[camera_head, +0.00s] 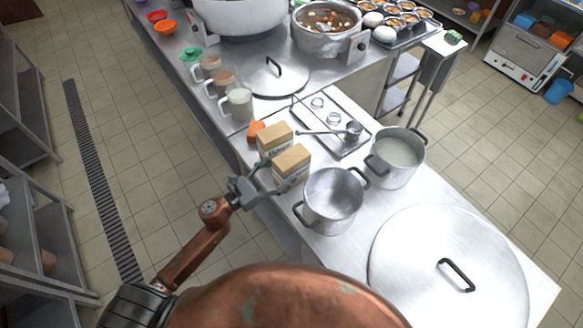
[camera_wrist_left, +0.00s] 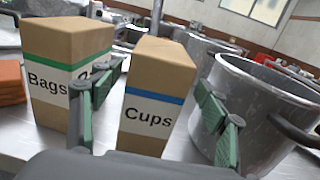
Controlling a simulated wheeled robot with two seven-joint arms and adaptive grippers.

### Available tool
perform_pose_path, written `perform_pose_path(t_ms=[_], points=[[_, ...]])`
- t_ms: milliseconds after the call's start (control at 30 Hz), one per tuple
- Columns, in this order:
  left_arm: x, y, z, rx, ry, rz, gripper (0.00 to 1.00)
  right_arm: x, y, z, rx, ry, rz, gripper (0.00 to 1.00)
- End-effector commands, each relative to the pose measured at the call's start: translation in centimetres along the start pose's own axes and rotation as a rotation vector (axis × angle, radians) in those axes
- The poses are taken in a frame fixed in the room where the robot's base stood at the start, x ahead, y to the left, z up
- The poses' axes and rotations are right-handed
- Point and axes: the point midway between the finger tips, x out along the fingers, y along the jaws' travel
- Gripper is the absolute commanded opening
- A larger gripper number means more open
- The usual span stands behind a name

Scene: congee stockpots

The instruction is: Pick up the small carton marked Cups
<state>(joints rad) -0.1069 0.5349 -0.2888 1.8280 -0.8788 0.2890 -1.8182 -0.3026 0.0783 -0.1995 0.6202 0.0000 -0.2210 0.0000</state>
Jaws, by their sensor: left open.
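The small carton marked Cups (camera_head: 292,166) is brown with a white label and a blue stripe. It stands upright on the steel counter. In the left wrist view the Cups carton (camera_wrist_left: 152,98) appears between my two green-padded fingers. My left gripper (camera_head: 268,178) is open and empty, just in front of this carton; the fingers (camera_wrist_left: 160,108) frame it in the wrist view. Whether a finger touches it I cannot tell. A similar carton marked Bags (camera_wrist_left: 62,70), with a green stripe, stands to its left; it also shows in the head view (camera_head: 274,139). My right gripper is not in view.
An empty steel pot (camera_head: 333,200) stands close to the right of the Cups carton. Behind are a pot of pale liquid (camera_head: 398,158) and a tray with a ladle (camera_head: 330,118). A large lid (camera_head: 450,265) covers the near counter. An orange block (camera_head: 256,131) lies beside the Bags carton.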

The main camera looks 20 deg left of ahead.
Motion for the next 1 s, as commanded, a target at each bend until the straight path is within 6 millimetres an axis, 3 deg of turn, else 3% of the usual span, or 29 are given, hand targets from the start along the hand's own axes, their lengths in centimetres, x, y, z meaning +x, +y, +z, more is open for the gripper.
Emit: perform_pose_path(t_ms=[300,600,1000], points=[[4.2,0.3,-0.3,-0.002,-0.001,0.003,0.68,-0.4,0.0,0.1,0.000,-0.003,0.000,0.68],[4.7,0.3,-0.4,-0.003,0.001,0.004,0.68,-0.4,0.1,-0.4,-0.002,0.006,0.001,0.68],[4.7,0.3,-0.4,-0.003,0.001,0.005,0.41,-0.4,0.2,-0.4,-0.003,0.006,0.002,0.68]])
